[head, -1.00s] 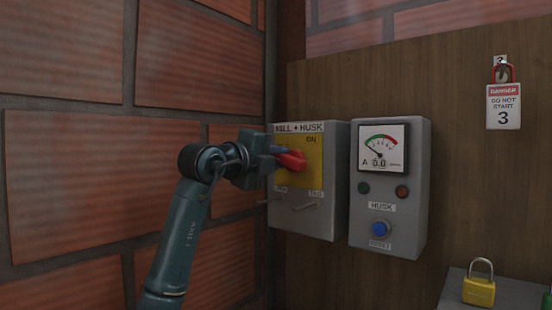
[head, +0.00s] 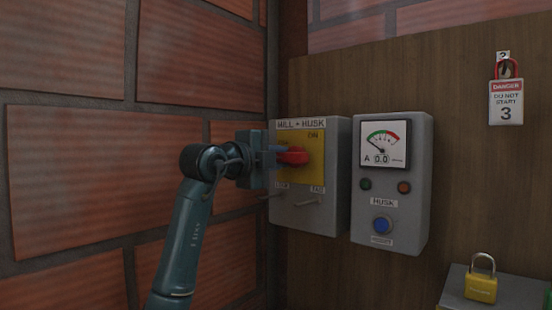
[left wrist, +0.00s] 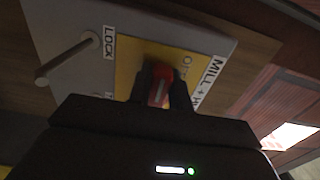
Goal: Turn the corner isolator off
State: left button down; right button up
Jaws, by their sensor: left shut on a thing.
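The corner isolator is a grey box (head: 338,170) labelled "MILL + HUSK", with a yellow plate (head: 313,172) and a red rotary handle (head: 294,157). In the head view the handle lies roughly level, and "ON" is printed at the plate's upper right. My left gripper (head: 282,156) reaches in from the left and is shut on the red handle. In the left wrist view the red handle (left wrist: 160,83) sits between the two dark fingers, against the yellow plate. The fingers hide part of the handle and the plate lettering. My right gripper is not in view.
Metal pegs (head: 308,202) stick out below the plate. A grey meter box (head: 420,190) with a blue button (head: 382,225) stands close to the right. A danger tag (head: 506,102) with a red padlock hangs farther right. A yellow padlock (head: 480,287) rests on a ledge. Brick wall is at left.

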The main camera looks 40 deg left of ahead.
pick_arm(q)
jog(key=c, duration=1.6)
grip_release()
jog(key=shift+w+d+f, duration=0.1)
jog(key=shift+d+f, duration=0.15)
jog(key=shift+d, duration=0.15)
jog(key=o, duration=0.3)
jog(key=shift+d+r, duration=0.1)
jog(key=shift+d, duration=0.05)
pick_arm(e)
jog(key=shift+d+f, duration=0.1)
pick_arm(q)
jog(key=shift+a+r, duration=0.1)
jog(key=shift+a, duration=0.1)
jog(key=shift+s, duration=0.2)
jog(key=s+b, duration=0.1)
jog(key=s, duration=0.7)
jog(key=s+a+b, duration=0.1)
jog(key=s, duration=0.3)
jog(key=shift+s+b, duration=0.35)
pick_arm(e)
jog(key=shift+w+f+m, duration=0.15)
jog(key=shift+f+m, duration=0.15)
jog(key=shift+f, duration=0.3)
